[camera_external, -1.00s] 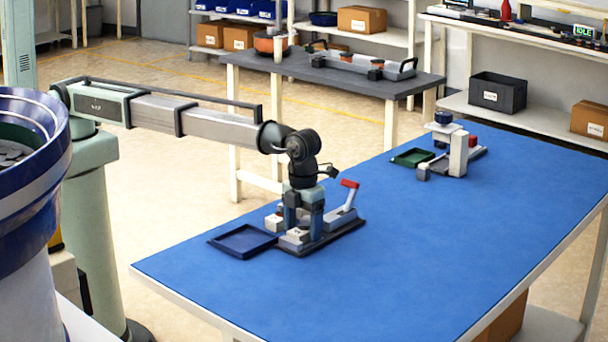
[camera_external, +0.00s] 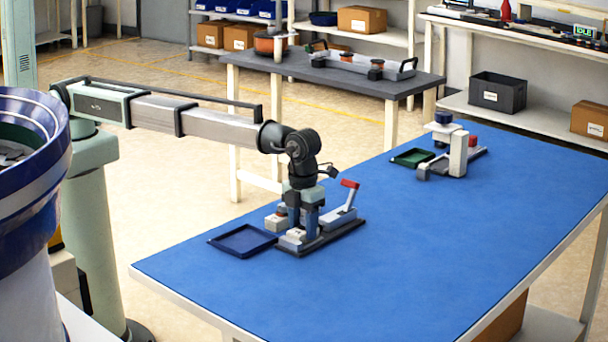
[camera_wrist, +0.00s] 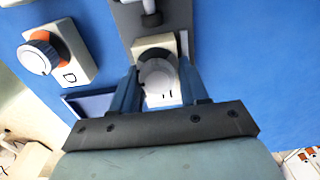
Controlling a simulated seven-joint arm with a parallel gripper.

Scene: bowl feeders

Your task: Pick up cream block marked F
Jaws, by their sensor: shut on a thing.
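My gripper (camera_wrist: 160,90) has its two blue fingers closed against the sides of a cream block (camera_wrist: 168,98) with a round grey-white top. The letter on this block cannot be read clearly. In the external view my gripper (camera_external: 303,216) points down, and the cream block (camera_external: 296,235) is low between the fingers, at the dark base plate (camera_external: 325,244) of a lever fixture. Whether it touches the plate is hard to tell. The fingers hide part of it.
A cream block (camera_wrist: 74,68) marked D, with a knob and orange ring, stands beside my gripper. A red-tipped lever (camera_external: 348,190) rises close on the right. An empty dark blue tray (camera_external: 226,252) lies left. A green tray (camera_external: 411,158) and second fixture (camera_external: 457,155) stand farther back.

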